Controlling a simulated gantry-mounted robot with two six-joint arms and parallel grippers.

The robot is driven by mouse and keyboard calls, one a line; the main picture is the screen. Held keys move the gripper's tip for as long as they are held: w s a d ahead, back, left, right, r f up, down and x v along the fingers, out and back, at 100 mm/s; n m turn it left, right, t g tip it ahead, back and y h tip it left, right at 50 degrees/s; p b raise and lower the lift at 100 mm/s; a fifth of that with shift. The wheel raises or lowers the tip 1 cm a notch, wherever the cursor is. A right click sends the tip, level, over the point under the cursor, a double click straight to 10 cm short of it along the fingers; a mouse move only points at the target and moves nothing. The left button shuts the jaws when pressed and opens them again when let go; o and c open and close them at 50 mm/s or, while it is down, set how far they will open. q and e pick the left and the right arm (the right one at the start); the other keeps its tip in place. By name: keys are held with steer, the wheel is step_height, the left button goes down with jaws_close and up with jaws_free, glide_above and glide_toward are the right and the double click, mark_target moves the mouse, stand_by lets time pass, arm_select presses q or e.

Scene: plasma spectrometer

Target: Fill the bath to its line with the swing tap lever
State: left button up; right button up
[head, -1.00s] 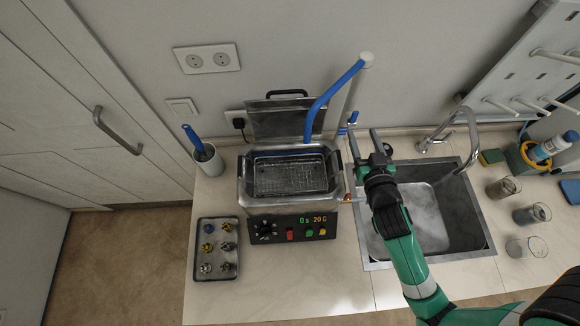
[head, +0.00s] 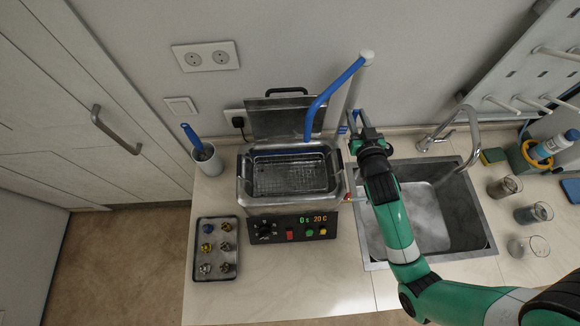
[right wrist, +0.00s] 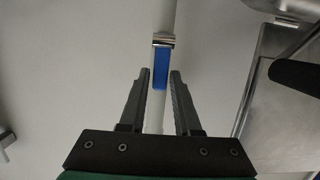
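The metal bath (head: 244,188) stands open, with a wire basket (head: 290,175) inside; I cannot make out its line or water level. A pale standpipe (head: 364,75) rises behind its right side, with a blue spout tube (head: 330,92) ending over the bath's back edge. The blue tap lever (head: 342,129) is low on the pipe, partly hidden by my right gripper. My right gripper (head: 353,113) is at the pipe. In the right wrist view its fingers (right wrist: 160,76) are apart, with the blue lever (right wrist: 160,68) between or just beyond the tips; contact is unclear. My left gripper is out of view.
The sink (head: 467,225) with its curved faucet (head: 473,125) lies right of the bath. A tray (head: 199,262) of small fittings and a cup (head: 208,161) with a blue-handled tool stand left. Several beakers stand right of the sink. The front counter is clear.

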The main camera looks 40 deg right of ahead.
steer(key=c, duration=0.4)
steer(key=shift+s+a+f, duration=0.1)
steer(key=shift+s+a, duration=0.3)
steer(key=shift+s, duration=0.1)
steer(key=shift+f, duration=0.1)
steer(key=shift+s+a+f+b, duration=0.2)
steer(key=shift+s+a+b, duration=0.1)
steer(key=shift+s+a, duration=0.15)
